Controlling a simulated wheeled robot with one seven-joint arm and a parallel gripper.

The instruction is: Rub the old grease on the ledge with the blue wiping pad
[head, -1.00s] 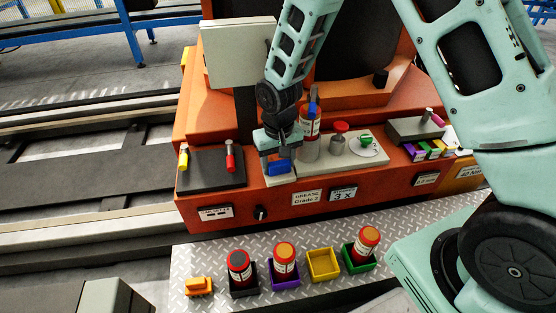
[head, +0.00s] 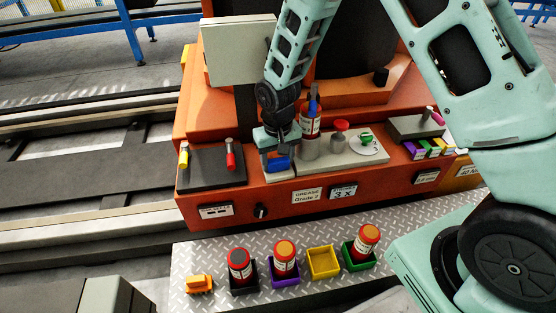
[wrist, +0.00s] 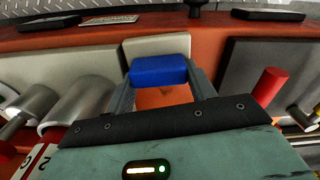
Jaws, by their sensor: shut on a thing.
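My gripper (wrist: 160,92) is shut on the blue wiping pad (wrist: 159,70), which sits crosswise between the fingertips. In the head view, the pad (head: 280,164) is at the left end of the pale plates on the orange machine's ledge (head: 240,208). A small pale block (wrist: 157,46) shows just beyond the pad in the wrist view. Orange surface shows between the fingers. I cannot tell whether the pad touches the ledge. I cannot make out a grease patch; the gripper and pad may hide it.
A dark plate (head: 212,174) with red and yellow handles lies left of my gripper. A red bottle (head: 311,122), a metal cylinder and a red-topped jar (head: 340,138) stand close to the right.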

